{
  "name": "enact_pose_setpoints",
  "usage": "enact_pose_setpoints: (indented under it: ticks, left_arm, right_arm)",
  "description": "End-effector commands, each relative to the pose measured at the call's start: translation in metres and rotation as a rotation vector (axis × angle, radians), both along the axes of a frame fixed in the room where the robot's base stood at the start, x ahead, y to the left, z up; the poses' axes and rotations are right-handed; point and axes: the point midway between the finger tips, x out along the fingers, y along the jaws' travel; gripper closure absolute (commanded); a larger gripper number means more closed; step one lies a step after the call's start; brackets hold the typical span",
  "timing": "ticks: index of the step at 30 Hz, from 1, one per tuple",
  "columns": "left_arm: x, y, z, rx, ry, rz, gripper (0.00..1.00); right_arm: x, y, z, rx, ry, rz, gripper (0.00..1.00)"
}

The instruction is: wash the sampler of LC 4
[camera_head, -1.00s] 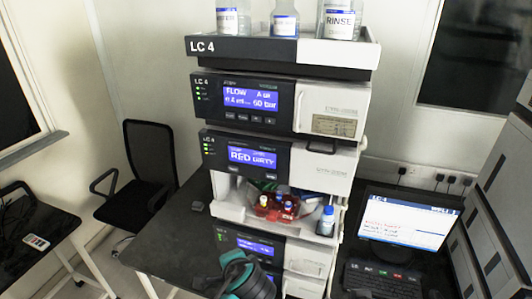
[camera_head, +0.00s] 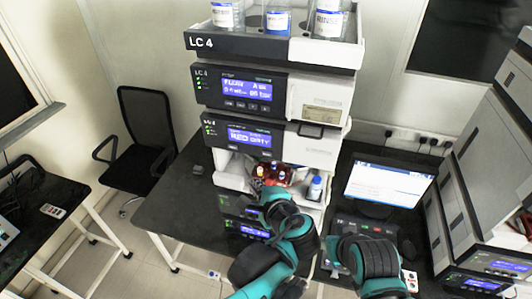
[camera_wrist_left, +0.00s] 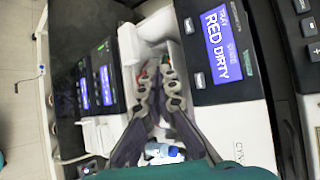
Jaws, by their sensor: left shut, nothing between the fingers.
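The LC 4 stack stands on the black bench. Its sampler module (camera_head: 308,147) has a blue screen (camera_head: 249,137) reading RED DIRTY, also seen turned sideways in the left wrist view (camera_wrist_left: 214,43). Under it is an open bay with a red tray (camera_head: 279,176) holding several vials, and a blue-capped bottle (camera_head: 315,188) at its right. My left gripper (camera_head: 273,193) is at the bay's front, partly hidden by its own wrist. In the left wrist view its fingers (camera_wrist_left: 161,72) are shut and empty, beside the blue-capped bottle (camera_wrist_left: 165,152). My right arm shows, but its fingers do not.
Bottles, one marked RINSE (camera_head: 329,19), stand on the top tray (camera_head: 325,52). A pump module (camera_head: 318,101) is above the sampler. A monitor (camera_head: 388,187) and keyboard (camera_head: 362,230) are at the right, near another stack (camera_head: 492,185). Bench left of the stack is mostly clear.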

Motion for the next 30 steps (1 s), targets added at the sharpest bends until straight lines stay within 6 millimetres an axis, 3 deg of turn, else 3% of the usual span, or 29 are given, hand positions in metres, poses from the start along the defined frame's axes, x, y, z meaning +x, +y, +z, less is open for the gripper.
enact_pose_setpoints:
  ticks: [8,21,30]
  left_arm:
    - [0.014,-0.004,0.0,-0.001,0.001,0.001,1.0]
    - [0.07,-0.022,-0.001,-0.001,0.0,0.002,1.0]
    - [0.084,-0.027,0.0,-0.001,0.001,0.001,1.0]
  right_arm:
    - [0.0,0.0,-0.003,0.0,0.0,0.0,0.52]
    - [0.0,0.0,-0.012,0.0,0.0,0.0,0.52]
    - [0.0,0.0,-0.014,0.0,0.0,0.0,0.52]
